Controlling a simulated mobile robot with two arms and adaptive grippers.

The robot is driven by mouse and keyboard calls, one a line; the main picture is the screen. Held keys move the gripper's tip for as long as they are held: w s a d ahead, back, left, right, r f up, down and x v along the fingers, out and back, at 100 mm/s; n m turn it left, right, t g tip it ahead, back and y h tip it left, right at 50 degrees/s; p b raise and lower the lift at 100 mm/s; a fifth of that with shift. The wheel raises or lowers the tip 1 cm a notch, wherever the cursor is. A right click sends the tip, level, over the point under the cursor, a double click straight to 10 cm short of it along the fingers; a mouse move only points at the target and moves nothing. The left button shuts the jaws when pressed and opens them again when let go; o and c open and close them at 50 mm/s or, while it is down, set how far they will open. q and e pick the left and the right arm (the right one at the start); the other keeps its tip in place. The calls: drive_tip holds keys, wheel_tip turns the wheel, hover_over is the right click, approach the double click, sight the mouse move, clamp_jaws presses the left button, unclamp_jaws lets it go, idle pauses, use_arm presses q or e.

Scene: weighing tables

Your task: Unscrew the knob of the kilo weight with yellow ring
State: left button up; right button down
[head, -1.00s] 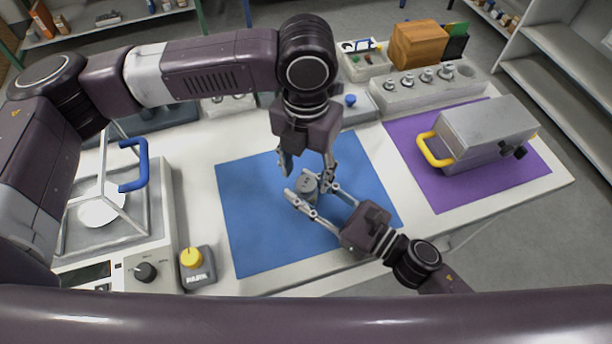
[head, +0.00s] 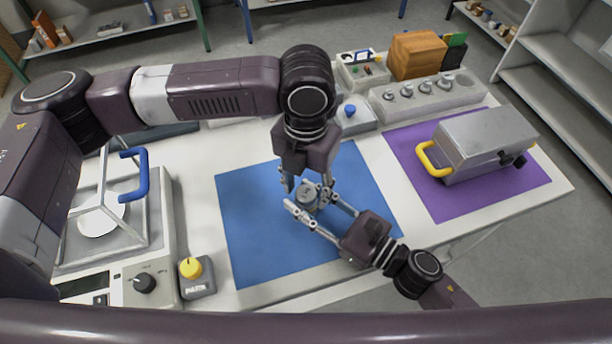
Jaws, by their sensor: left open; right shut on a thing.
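The grey kilo weight (head: 308,198) stands on the blue mat (head: 245,235) near its middle. It is small and partly covered by fingers; I cannot make out a yellow ring or the detail of its knob. My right gripper (head: 306,203) comes in from the lower right and is shut on the weight's body, one finger on either side. My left gripper (head: 306,188) points down from above. It is open, with its fingers apart on both sides of the weight's top.
A balance (head: 160,230) with a blue-handled frame and a yellow-knobbed device (head: 197,276) stand at left. A grey case (head: 490,145) with a yellow handle lies on the purple mat (head: 440,195) at right. A rack of weights (head: 425,98) and a wooden block (head: 415,55) stand behind.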

use_arm(q)
drive_tip(key=shift+f, duration=0.35)
drive_tip(key=c, duration=1.2)
drive_tip(key=o, duration=1.3)
drive_tip(key=shift+r, duration=2.25)
use_arm(e)
drive_tip(key=c, duration=1.3)
unclamp_jaws()
drive_tip(key=shift+o, duration=0.2)
